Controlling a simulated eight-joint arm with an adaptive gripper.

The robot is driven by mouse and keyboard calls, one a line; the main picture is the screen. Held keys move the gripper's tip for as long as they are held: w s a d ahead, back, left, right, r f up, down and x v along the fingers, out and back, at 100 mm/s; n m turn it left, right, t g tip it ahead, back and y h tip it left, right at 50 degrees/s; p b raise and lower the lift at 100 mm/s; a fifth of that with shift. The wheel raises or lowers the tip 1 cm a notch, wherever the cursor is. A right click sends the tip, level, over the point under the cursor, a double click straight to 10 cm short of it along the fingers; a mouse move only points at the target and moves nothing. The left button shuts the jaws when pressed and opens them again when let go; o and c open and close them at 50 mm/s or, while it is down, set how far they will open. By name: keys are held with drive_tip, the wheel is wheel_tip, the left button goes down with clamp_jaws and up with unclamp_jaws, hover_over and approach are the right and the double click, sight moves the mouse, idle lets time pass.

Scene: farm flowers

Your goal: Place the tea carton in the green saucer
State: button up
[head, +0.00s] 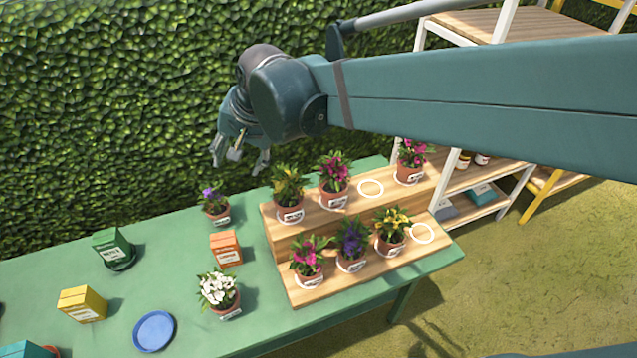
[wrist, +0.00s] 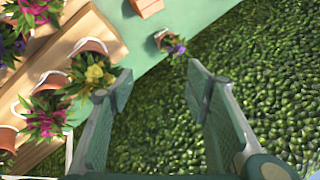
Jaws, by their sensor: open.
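The green saucer (head: 121,265) lies on the table at left in the head view, dark and partly hidden by a green carton (head: 110,244) standing on it. An orange carton (head: 226,249) stands mid-table, and its edge shows in the wrist view (wrist: 147,7). A yellow carton (head: 82,304) stands at lower left, and a teal carton (head: 27,350) is cut off by the bottom edge. The labels are too small to read, so I cannot tell which carton is tea. My gripper (head: 239,158) is open and empty, raised above the table's back edge; its fingers also show in the wrist view (wrist: 160,76).
A blue saucer (head: 154,332) lies empty at the front. A purple-flowered pot (head: 215,207) and a white-flowered pot (head: 218,293) flank the orange carton. A wooden stepped stand (head: 330,286) holds several potted flowers at right. A hedge (head: 100,120) rises behind the table.

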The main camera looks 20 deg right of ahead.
drive_tip(key=s+d+f+n+t+h, duration=0.1)
drive_tip(key=s+d+f+n, duration=0.1)
drive_tip(key=s+d, duration=0.6)
drive_tip(key=s+d+f+n+t+h, duration=0.1)
drive_tip(key=s+d+n, duration=0.3)
drive_tip(key=s+d, duration=0.4)
drive_tip(key=shift+s+f+n, duration=0.4)
drive_tip(key=shift+s+f, duration=0.05)
drive_tip(key=shift+s, duration=0.35)
